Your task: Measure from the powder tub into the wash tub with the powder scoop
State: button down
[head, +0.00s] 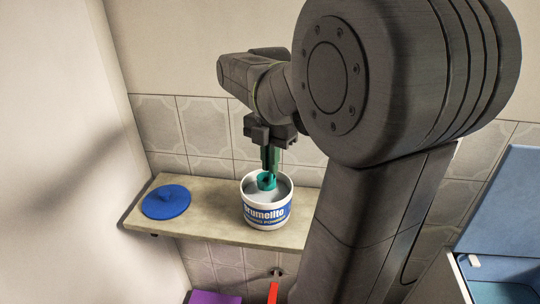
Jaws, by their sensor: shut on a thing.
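The powder tub (265,214) is a white round tub with a blue printed label, standing open on a shelf in the head view. Pale powder shows inside it. The teal powder scoop (267,181) is upright at the tub's mouth, its lower part inside the rim. My gripper (270,161) is above the tub, pointing down, shut on the scoop's handle. I cannot tell how deep the scoop sits in the powder or whether it holds any. At the lower right is an open white-edged container with a blue inside, possibly the wash tub (505,269); the frame cuts it off.
A blue round lid (166,201) lies on the left of the stone-coloured shelf (215,231). A tiled wall (213,137) is close behind, and a plain wall is at left. A raised blue panel (503,206) stands at right. Purple and red things show below the shelf.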

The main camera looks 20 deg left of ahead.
jog(key=shift+f+b, duration=2.4)
jog(key=shift+f, duration=2)
jog(key=shift+r, duration=0.1)
notch_tip(320, 180, up, 10)
jog(key=p, duration=1)
jog(key=shift+w+a+r, duration=0.25)
jog(key=shift+w+a, duration=0.15)
jog(key=shift+w, duration=0.05)
notch_tip(320, 180, up, 5)
jog(key=p, duration=0.5)
send_over(270, 185)
jog(key=shift+w+a, duration=0.4)
